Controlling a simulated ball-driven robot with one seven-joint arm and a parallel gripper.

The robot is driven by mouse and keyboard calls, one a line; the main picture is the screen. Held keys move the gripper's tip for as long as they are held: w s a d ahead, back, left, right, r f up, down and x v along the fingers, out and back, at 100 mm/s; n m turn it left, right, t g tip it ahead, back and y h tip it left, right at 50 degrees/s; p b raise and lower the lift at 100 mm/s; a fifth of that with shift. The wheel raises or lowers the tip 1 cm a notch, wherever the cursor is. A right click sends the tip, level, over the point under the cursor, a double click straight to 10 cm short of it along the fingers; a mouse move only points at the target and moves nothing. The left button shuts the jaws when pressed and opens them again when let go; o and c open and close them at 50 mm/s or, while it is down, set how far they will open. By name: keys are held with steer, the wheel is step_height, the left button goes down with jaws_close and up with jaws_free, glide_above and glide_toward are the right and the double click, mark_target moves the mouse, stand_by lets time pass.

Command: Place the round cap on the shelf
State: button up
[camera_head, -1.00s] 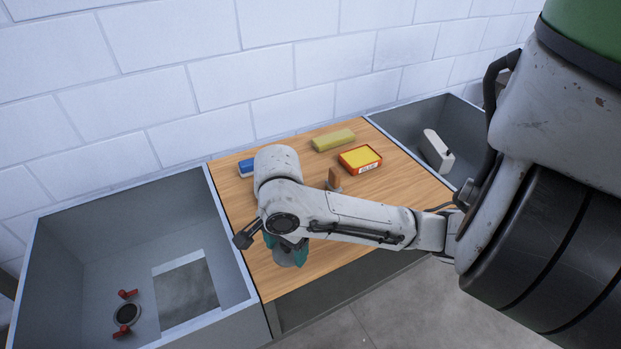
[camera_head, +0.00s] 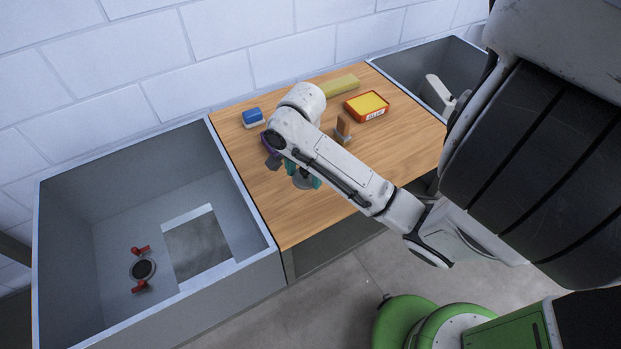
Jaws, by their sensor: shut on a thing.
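My gripper (camera_head: 305,178) has teal fingers and is over the front part of the wooden worktop. It is shut on a small grey rounded piece (camera_head: 302,182), mostly hidden by the fingers and my arm. It may be the round cap, but too little shows to be sure. I cannot tell whether it touches the worktop. A dark round disc with a pale rim (camera_head: 143,269) lies in the left grey bin between two red clamps (camera_head: 140,286). No separate shelf is plainly seen; the wooden worktop (camera_head: 262,205) is the raised flat surface between the bins.
On the worktop are a blue-and-white block (camera_head: 253,117), a yellow-green bar (camera_head: 340,86), an orange-and-yellow box (camera_head: 367,106), a brown upright piece (camera_head: 343,128) and a purple thing (camera_head: 267,143) partly behind my arm. A white object (camera_head: 437,94) stands in the right bin.

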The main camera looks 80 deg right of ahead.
mark_target(311, 180)
steer(key=d+f, duration=0.1)
steer(key=s+d+f, duration=0.1)
steer(key=f, duration=0.1)
steer(key=shift+d, duration=0.25)
steer(key=f, duration=0.3)
steer(key=shift+s+d, duration=0.1)
steer(key=shift+d, duration=0.2)
steer(key=shift+f, duration=0.4)
steer(key=shift+f, duration=0.1)
steer(key=o, duration=1.1)
